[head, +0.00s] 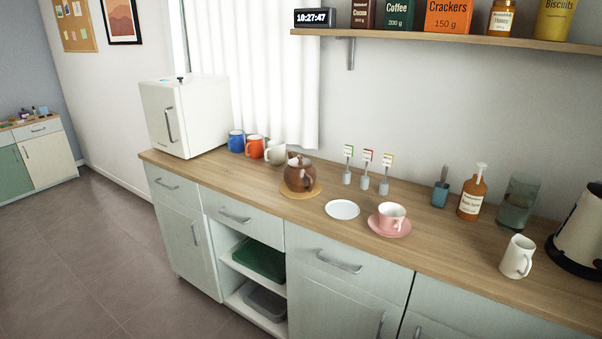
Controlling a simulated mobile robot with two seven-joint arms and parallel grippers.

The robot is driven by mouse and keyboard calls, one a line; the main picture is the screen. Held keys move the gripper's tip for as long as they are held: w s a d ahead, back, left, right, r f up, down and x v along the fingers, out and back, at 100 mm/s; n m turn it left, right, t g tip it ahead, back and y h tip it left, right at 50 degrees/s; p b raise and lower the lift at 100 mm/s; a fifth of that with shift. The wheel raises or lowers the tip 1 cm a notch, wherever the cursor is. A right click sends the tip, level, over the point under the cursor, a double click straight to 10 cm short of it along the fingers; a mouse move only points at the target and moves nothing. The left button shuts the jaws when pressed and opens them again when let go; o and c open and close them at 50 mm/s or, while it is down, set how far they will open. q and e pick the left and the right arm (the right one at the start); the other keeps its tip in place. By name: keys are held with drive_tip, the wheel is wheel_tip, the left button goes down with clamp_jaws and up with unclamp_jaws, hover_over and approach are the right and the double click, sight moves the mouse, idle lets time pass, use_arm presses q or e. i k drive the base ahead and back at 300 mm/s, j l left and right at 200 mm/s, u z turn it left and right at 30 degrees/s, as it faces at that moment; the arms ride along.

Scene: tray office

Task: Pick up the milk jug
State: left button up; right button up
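A small white jug (516,258), which looks like the milk jug, stands upright on the right part of the wooden counter (455,262), near the front edge. Its handle points to the right. Nothing covers it. Neither of my grippers is in view.
A cream kettle on a black base (578,262) stands right of the jug. A glass container (518,203) and a brown pump bottle (471,197) stand behind it.

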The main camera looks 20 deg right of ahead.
sight(517, 261)
drive_tip(key=z, duration=1.85)
